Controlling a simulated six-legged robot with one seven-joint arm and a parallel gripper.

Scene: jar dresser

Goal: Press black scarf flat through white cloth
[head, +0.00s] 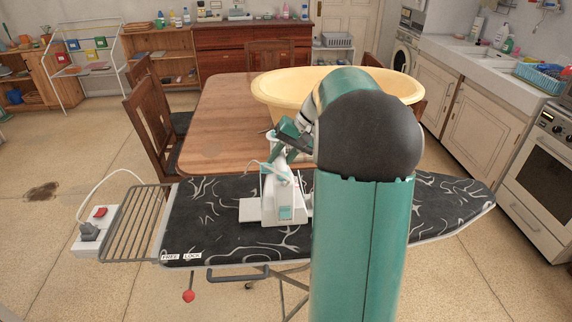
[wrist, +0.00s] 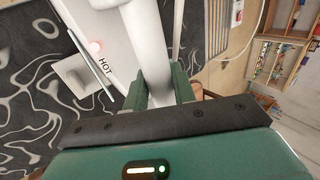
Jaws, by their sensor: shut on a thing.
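A white iron (head: 285,208) stands on the black, white-swirled ironing board (head: 205,225). My gripper (head: 285,142) is shut on the iron's upper handle. In the wrist view the fingers (wrist: 162,88) close around the white handle (wrist: 148,45), and the iron's side (wrist: 108,50) shows the word HOT and a small red light. A flat pale patch (head: 250,210), which looks like the white cloth, shows at the iron's left edge, and also in the wrist view (wrist: 72,76). The black scarf cannot be told apart from the black board cover. My arm hides the board's middle right.
Behind stand a wooden table (head: 220,110) with a large yellow basin (head: 275,90) and chairs. A counter and stove (head: 540,170) are at right.

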